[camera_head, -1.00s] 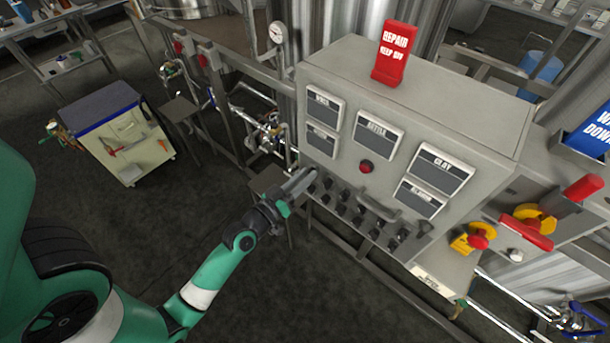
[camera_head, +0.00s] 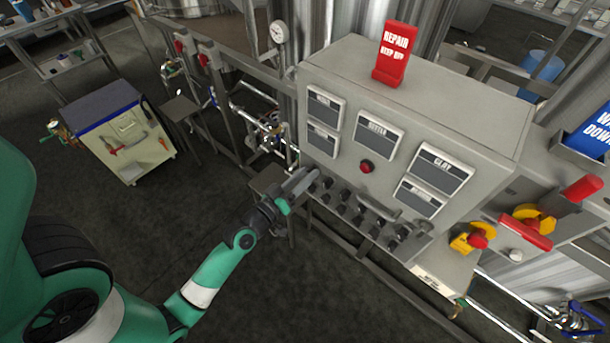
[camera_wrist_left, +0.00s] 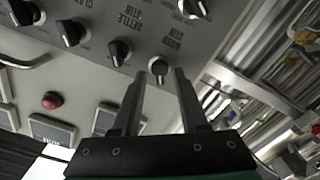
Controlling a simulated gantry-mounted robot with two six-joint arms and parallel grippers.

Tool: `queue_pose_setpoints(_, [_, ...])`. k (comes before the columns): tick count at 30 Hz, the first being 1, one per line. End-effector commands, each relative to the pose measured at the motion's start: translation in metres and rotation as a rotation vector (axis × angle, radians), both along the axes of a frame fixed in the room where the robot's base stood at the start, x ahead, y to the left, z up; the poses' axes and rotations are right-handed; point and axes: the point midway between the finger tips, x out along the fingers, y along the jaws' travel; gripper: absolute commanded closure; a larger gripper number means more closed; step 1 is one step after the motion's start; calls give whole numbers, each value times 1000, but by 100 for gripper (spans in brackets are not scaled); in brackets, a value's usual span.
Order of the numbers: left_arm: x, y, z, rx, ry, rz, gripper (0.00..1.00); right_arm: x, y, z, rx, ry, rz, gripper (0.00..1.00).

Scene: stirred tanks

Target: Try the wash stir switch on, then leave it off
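The grey control panel (camera_head: 345,155) carries rows of black rotary switches under its label plates. The switch by the inverted wash stir lettering is the wash stir switch (camera_wrist_left: 159,68) in the left wrist view. Its black pointer faces the lower part of that picture; I cannot tell from this whether it is on or off. My left gripper (camera_head: 303,181) is at the left end of the switch rows in the head view. In the left wrist view, its two fingers (camera_wrist_left: 160,76) are apart, with the switch between their tips. No contact is clear. My right gripper is not in view.
Neighbouring switches, including the settle stir switch (camera_wrist_left: 119,51), sit close by. A red button (camera_head: 367,166) and a grey handle (camera_head: 377,208) are on the panel. A red repair sign (camera_head: 395,54) stands on top. Pipes and valves (camera_head: 270,133) lie left of the panel.

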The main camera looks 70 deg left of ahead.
Motion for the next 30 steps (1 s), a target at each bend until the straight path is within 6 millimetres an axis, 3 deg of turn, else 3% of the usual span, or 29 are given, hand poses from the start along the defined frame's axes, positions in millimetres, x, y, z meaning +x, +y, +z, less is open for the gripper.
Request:
queue_pose_setpoints(10, [-7, -3, -3, -1, 3, -1, 57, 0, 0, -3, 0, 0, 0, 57])
queue_pose_setpoints(24, [-93, -48, -8, -1, 3, 5, 57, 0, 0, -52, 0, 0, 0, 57])
queue_pose_setpoints(30, [-103, -55, -1, 2, 1, 1, 57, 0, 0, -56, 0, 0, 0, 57])
